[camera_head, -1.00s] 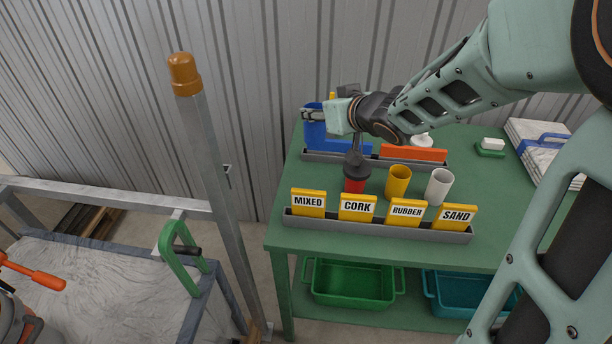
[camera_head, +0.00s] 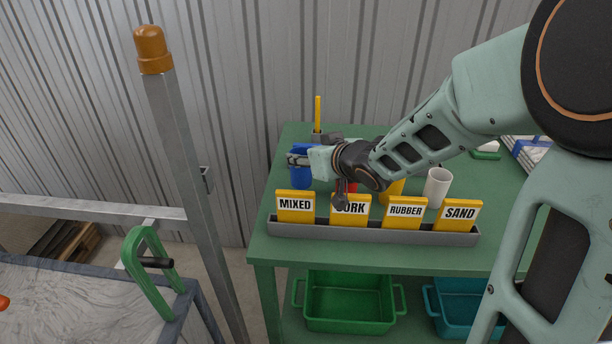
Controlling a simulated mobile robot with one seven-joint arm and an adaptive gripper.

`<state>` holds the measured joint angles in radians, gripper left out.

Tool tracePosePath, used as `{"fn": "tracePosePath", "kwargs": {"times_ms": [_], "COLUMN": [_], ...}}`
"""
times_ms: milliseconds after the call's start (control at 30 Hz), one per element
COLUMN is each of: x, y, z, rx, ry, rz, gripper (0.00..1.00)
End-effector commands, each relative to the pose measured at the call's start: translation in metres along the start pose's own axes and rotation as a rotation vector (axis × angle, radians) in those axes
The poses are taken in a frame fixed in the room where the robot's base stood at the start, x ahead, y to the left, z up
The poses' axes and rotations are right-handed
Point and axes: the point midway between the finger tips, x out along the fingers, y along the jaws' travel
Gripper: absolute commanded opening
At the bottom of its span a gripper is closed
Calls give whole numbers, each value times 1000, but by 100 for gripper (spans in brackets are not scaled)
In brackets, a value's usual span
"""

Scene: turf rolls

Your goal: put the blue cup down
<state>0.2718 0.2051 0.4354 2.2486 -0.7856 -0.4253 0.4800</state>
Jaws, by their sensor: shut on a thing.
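The blue cup (camera_head: 301,177) is upright behind the yellow MIXED sign (camera_head: 296,205), at the left of the green table (camera_head: 262,232). My gripper (camera_head: 297,160) is shut on the cup near its rim, reaching in from the right. The sign stands close in front of the cup's lower part, so I cannot tell whether its base touches the table.
A red cup (camera_head: 352,187), mostly hidden by my arm, a yellow cup (camera_head: 396,188) and a white cup (camera_head: 438,187) stand to the right. A grey holder (camera_head: 370,236) carries the CORK, RUBBER and SAND signs too. A metal post (camera_head: 190,170) rises left of the table.

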Motion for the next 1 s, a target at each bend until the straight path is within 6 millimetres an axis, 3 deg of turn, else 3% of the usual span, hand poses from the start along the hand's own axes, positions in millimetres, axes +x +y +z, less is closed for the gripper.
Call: {"fn": "tracePosePath", "kwargs": {"times_ms": [33, 200, 633, 667, 800, 1000], "x": [7, 18, 20, 20, 20, 20], "y": [0, 0, 1, 1, 1, 1], "z": [14, 33, 38, 37, 37, 37], "rx": [3, 1, 1, 1, 1, 1], "ry": [-3, -1, 0, -1, -1, -1], "rz": [-1, -1, 0, 0, 0, 0], "gripper": [2, 2, 2, 44, 59, 59]}}
